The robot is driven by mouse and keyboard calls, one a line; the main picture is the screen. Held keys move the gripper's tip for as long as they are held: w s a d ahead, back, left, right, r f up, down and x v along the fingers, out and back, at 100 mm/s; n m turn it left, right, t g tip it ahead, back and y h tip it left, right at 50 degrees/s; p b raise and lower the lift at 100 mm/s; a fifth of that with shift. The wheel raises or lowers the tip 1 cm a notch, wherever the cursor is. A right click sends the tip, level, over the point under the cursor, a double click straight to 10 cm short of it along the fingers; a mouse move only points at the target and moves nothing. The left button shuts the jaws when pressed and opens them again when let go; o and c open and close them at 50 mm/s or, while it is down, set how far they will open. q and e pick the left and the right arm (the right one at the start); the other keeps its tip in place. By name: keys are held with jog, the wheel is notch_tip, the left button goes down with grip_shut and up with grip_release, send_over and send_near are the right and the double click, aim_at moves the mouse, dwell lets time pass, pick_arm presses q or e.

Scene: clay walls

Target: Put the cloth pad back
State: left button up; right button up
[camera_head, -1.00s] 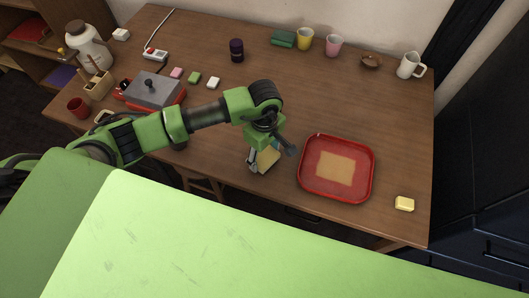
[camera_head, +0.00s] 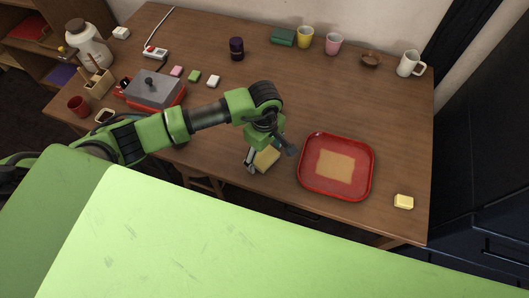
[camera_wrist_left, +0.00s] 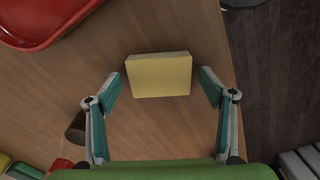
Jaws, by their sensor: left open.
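A yellow block-shaped pad (camera_head: 267,158), which I take to be the cloth pad, lies near the table's front edge, left of the red tray. My left gripper (camera_head: 256,162) is open just above it, and the wrist partly covers it in the head view. In the left wrist view the pad (camera_wrist_left: 159,76) sits between the two spread fingertips, with a gap on each side. The red tray (camera_head: 309,183) has a flat tan square (camera_head: 336,166) in its middle. My right gripper is not in view.
A small yellow block (camera_head: 404,202) lies right of the tray. A red box with a grey lid (camera_head: 154,90), small blocks (camera_head: 194,78) and a dark jar (camera_head: 236,49) stand further back. Cups (camera_head: 334,44) line the wall. The table's middle is clear.

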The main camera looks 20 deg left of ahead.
aim_at(265, 155)
pick_arm(q)
notch_tip(265, 155, up, 12)
jog(key=b, duration=0.2)
dwell(0.5)
